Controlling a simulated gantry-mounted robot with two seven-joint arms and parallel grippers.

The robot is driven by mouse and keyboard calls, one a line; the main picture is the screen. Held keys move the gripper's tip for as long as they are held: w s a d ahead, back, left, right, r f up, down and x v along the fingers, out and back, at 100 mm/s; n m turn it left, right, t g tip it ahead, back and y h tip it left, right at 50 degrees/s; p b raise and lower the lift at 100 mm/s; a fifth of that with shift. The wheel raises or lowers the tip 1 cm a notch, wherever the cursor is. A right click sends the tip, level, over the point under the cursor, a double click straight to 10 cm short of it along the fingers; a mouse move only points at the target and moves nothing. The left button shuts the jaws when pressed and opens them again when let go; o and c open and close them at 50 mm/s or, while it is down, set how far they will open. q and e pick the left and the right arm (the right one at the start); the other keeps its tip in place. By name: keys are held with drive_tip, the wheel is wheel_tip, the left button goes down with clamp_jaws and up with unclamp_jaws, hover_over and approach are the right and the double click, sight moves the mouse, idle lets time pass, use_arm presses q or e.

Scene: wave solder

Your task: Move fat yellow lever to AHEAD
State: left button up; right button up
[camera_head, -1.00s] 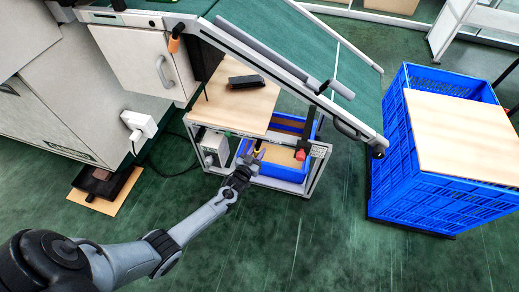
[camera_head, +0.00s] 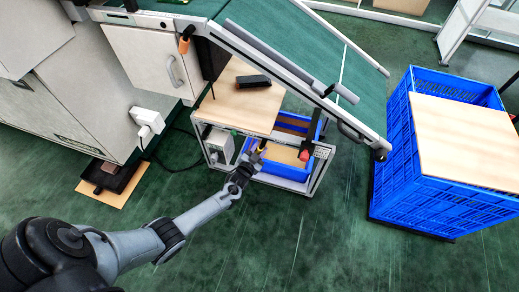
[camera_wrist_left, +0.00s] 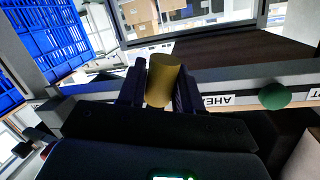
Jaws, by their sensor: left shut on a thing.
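The fat yellow lever (camera_wrist_left: 162,82) is a short yellow cylinder in the left wrist view. My left gripper (camera_wrist_left: 160,90) is shut on it, with one dark finger on each side. In the head view the gripper (camera_head: 256,156) is at the front rail of the small cart, where only a bit of the yellow lever (camera_head: 262,145) shows. The AHEAD label (camera_wrist_left: 216,100) is upside down in the wrist view, just right of the gripper on the grey rail. My right gripper is not in view.
A green knob (camera_wrist_left: 274,96) sits on the rail right of the label. A red knob (camera_head: 304,154) is near the cart's right front corner. A blue bin (camera_head: 270,180) is inside the cart. A sloping conveyor (camera_head: 290,66) passes above. A blue crate (camera_head: 420,197) stands at right.

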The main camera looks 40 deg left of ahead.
use_arm(q)
drive_tip(key=o, duration=0.9)
drive_tip(key=shift+s, duration=0.1)
drive_tip(key=shift+o, duration=0.2)
drive_tip(key=shift+s+d+r, duration=0.1)
drive_tip(key=shift+s, duration=0.1)
drive_tip(key=p+v, duration=0.5)
drive_tip(key=v, duration=0.5)
drive_tip(key=shift+s+p, duration=0.2)
drive_tip(key=shift+p, duration=0.15)
